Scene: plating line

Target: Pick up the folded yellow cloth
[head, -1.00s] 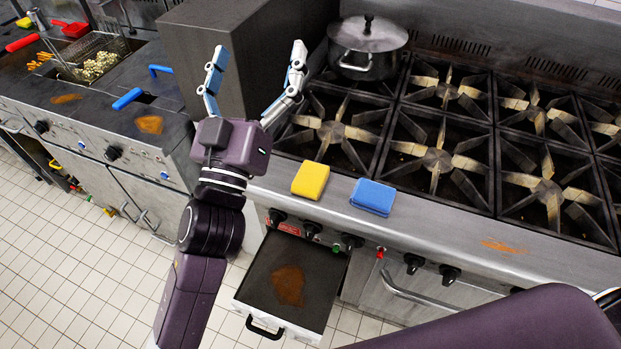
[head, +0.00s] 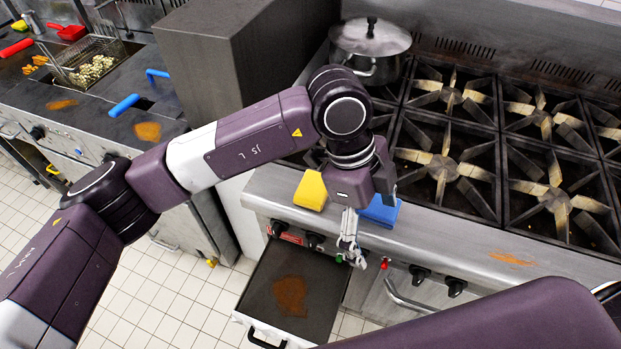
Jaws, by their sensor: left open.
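The folded yellow cloth (head: 311,190) lies on the steel front ledge of the stove, left of a folded blue cloth (head: 381,211). My left gripper (head: 350,245) points down at the ledge's front edge, between and in front of the two cloths. It is open and holds nothing that I can see. Its wrist covers part of the blue cloth and comes close to the right side of the yellow cloth. My right gripper is not in view.
A lidded steel pot (head: 370,48) stands on the back left burner. Burner grates (head: 452,168) fill the stove top behind the ledge. An open drawer (head: 290,293) with a brown stain sticks out below. A grey block (head: 215,55) stands at the left.

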